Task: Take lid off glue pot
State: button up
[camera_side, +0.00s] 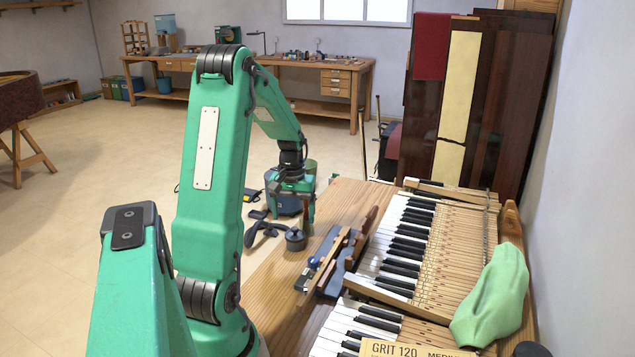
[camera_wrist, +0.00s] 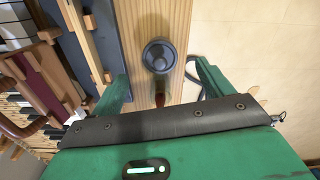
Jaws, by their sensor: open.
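The glue pot (camera_side: 295,241) is a small dark round pot on the left edge of the wooden bench. Its lid (camera_side: 295,233) appears to be on it, with a small knob on top. In the wrist view the glue pot (camera_wrist: 159,57) is seen from above, on the wood strip beyond my fingertips. My gripper (camera_side: 290,210) is open above and behind the pot in the side view. In the wrist view my gripper (camera_wrist: 163,80) has its two green fingers spread, with nothing held between them. The pot lies in line with the gap, apart from both fingers.
A blue tray (camera_side: 328,281) with wooden pieces lies right of the pot. Piano keys (camera_side: 405,245), a green cloth (camera_side: 491,296) and a grit box (camera_side: 405,349) fill the bench's right. A reddish-brown object (camera_wrist: 160,100) shows between my fingers. Open floor lies left.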

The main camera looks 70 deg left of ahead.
aim_at(294, 229)
jog(key=shift+w+f, duration=0.1)
jog(key=shift+f, duration=2.55)
jog(key=c, duration=1)
jog(key=shift+c, duration=0.2)
jog(key=shift+r, duration=0.15)
jog(key=shift+r, duration=0.5)
notch_tip(294, 229, up, 3)
jog(key=shift+w+d+r, duration=0.1)
jog(key=shift+d+r, duration=0.05)
jog(key=w+d+r, duration=0.4)
jog(key=d+r, duration=0.2)
jog(key=d, duration=0.4)
jog(key=shift+d+r, duration=0.25)
jog(key=shift+d, duration=0.05)
